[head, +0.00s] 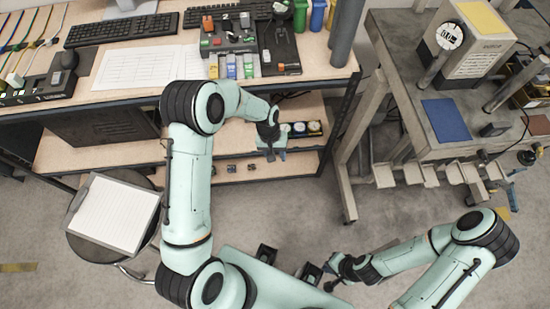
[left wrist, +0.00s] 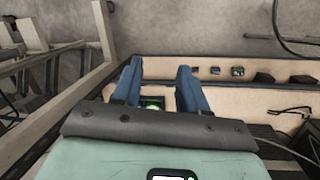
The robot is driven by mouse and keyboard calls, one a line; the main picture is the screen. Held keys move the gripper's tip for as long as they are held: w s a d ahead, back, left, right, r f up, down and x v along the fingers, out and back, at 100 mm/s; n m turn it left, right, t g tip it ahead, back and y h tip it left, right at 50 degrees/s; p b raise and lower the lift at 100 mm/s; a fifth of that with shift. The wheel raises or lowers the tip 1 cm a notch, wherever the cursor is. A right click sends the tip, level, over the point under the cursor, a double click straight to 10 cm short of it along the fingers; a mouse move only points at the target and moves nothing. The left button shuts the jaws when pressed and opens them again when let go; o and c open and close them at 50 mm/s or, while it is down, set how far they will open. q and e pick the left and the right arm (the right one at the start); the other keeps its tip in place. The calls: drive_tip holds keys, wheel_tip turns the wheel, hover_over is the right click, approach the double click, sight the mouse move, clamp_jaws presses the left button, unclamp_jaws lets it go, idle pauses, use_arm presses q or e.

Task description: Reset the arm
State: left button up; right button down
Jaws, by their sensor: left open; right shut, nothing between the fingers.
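My left arm reaches up from the bottom of the head view and bends right at its elbow. Its gripper (head: 273,154) hangs in front of the desk's lower shelf, below the desktop edge, with nothing held. In the left wrist view its two blue fingers (left wrist: 160,68) stand apart with an empty gap between them. My right arm comes in from the lower right of the head view, and its dark gripper (head: 330,286) is low near my base, shut and empty. Its fingertips are small and hard to make out.
The desk (head: 135,94) holds keyboards, a paper sheet and a control panel (head: 229,42) with coloured switches. A stool with a clipboard (head: 114,213) stands at left. A grey workbench (head: 405,98) with a dial device (head: 470,50) stands at right. Open floor (head: 310,205) lies between.

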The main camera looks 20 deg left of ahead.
use_arm(q)
drive_tip(key=shift+s+d+f, duration=0.2)
drive_tip(key=shift+s+f, duration=0.2)
drive_tip(key=shift+f, duration=0.15)
drive_tip(key=s+d+f, duration=0.2)
drive_tip(key=s+f, duration=0.2)
drive_tip(key=s, duration=0.4)
drive_tip(key=s+d+f+h, duration=0.1)
drive_tip(key=s+f, duration=0.3)
drive_tip(key=s, duration=0.4)
drive_tip(key=s+d+f, duration=0.3)
drive_tip(key=s+f, duration=0.1)
drive_tip(key=s, duration=0.4)
drive_tip(key=shift+d, duration=0.15)
drive_tip(key=shift+h, duration=0.3)
